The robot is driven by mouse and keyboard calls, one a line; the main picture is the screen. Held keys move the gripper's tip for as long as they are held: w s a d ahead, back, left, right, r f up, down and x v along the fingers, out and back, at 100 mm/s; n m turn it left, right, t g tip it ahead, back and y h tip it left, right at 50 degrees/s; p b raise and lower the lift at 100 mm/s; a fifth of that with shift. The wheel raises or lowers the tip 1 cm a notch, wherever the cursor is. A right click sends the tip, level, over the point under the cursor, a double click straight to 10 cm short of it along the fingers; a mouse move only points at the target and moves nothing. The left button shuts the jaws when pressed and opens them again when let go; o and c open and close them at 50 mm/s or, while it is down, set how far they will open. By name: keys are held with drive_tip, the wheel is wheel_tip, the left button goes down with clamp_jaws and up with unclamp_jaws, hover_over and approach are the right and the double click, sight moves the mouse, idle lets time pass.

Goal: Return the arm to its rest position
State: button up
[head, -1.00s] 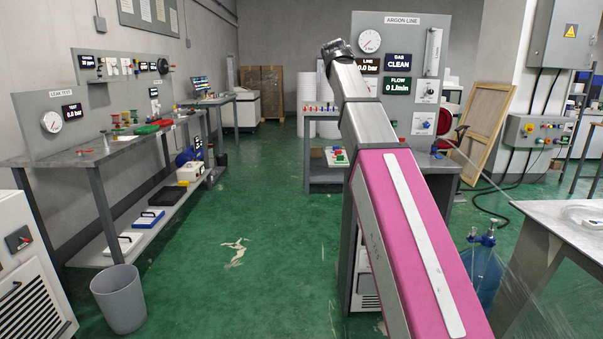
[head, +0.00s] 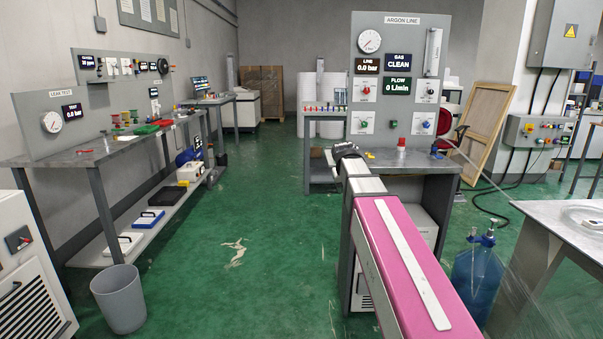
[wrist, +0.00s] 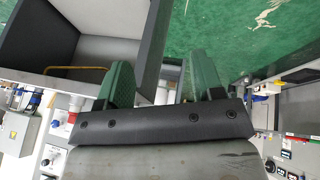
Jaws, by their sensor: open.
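My arm (head: 385,235), pink with a white stripe, reaches forward from the lower right in the head view. Its dark far end (head: 345,150) is low in front of the argon line bench, and the jaws cannot be made out there. In the wrist view my gripper (wrist: 163,82) shows two green fingers standing apart. They are open, and I see nothing held between them. A dark grey upright passes behind the gap between the fingers.
The argon line panel (head: 398,35) stands on its bench (head: 400,165) just beyond my arm. A blue bottle (head: 474,275) and a grey table (head: 560,225) are at the right. The leak test bench (head: 80,160) and a bin (head: 119,298) are left. Green floor between is clear.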

drive_tip(key=s+f+m+g+y, duration=0.1)
drive_tip(key=s+f+g, duration=0.1)
drive_tip(key=s+f, duration=1)
drive_tip(key=s+d+f+g+y, duration=0.1)
drive_tip(key=s+f+g, duration=0.1)
drive_tip(key=s+f, duration=1)
wheel_tip(320, 180, down, 6)
drive_tip(key=shift+s+d+f+m+g, duration=0.15)
drive_tip(key=shift+d+f+m+g, duration=0.1)
drive_tip(key=shift+m+g, duration=0.15)
